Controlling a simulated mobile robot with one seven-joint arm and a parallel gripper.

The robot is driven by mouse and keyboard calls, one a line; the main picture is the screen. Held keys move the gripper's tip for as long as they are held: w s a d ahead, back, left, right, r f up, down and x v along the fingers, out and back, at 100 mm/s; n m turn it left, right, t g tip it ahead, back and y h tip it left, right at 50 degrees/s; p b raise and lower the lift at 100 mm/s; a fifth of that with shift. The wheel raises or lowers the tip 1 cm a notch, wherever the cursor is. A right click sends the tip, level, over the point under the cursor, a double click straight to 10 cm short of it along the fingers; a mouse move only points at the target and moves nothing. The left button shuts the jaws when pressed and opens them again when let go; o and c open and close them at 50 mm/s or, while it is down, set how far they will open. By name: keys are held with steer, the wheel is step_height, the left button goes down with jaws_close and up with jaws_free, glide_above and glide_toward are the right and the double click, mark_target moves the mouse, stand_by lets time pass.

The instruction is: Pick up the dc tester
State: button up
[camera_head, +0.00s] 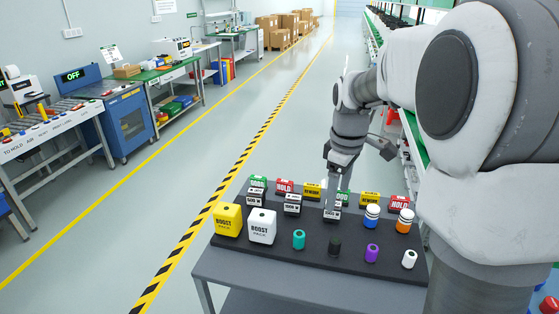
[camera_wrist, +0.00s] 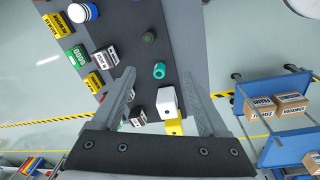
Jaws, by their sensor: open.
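No object carries a readable dc tester label, so I cannot tell which one it is. Three small black-and-white labelled blocks stand in a row on the dark tabletop mat (camera_head: 400,272): a left block (camera_head: 255,198), a middle block (camera_head: 292,205) and a right block (camera_head: 332,214). A labelled block (camera_wrist: 107,57) shows beyond the left finger, another (camera_wrist: 138,118) between the fingers.
A yellow box (camera_head: 227,219) and white box (camera_head: 262,226) stand at the left. A teal cylinder (camera_head: 299,240), dark cylinder (camera_head: 335,247), purple cylinder (camera_head: 372,253) and white cylinder (camera_head: 409,259) line the front. Banded cylinders (camera_head: 372,217) and coloured label blocks (camera_head: 370,199) stand nearby.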

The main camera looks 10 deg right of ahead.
steer(key=n, duration=0.2)
glide_above(336, 240)
step_height(336, 240, down, 4)
steer(key=shift+g, duration=0.5)
steer(key=f, duration=1.3)
steer(key=shift+w+a, duration=0.2)
steer(key=shift+a, duration=0.05)
steer(key=shift+s+d+f, duration=0.1)
steer(key=shift+s+f, duration=0.05)
steer(key=shift+f, duration=1.2)
steer(key=shift+s+d+f, duration=0.1)
steer(key=shift+f, duration=1.25)
steer(key=shift+c, duration=0.2)
jaws_close()
